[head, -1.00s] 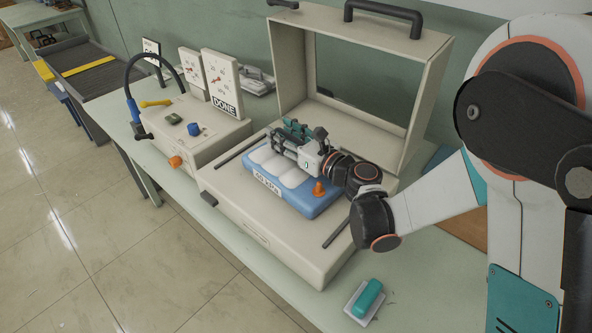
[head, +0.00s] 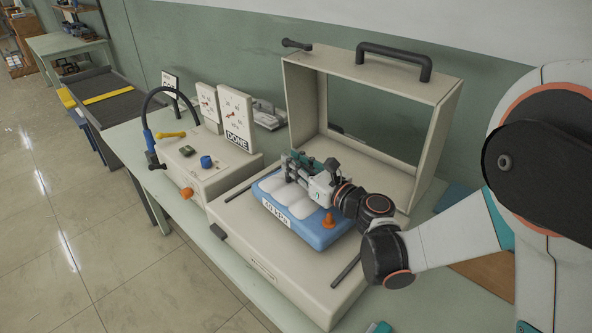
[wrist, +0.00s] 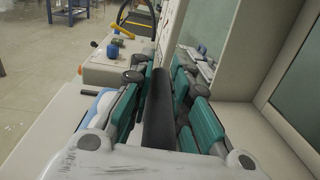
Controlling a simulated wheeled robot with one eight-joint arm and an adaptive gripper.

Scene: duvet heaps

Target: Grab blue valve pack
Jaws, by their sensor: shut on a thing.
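The blue valve pack (head: 325,233) lies on the open cream case. It has white puffed cushions, a "40 kPa" label and an orange valve (head: 329,219). My gripper (head: 290,166) reaches over it from the right, low above the cushions. In the wrist view, the teal fingers of my gripper (wrist: 157,100) are shut around a dark bar (wrist: 158,125), which I take as part of the pack. Where the bar joins the pack is hidden. A little of the pack's blue and white shows at the left in the wrist view.
The case's raised frame lid (head: 300,110) stands behind the pack. A control box (head: 215,180) with a blue knob, an orange knob and a bent hose is at the left. A "DONE" card (head: 236,118) stands behind it. A dark bar (head: 346,271) lies at the case's right.

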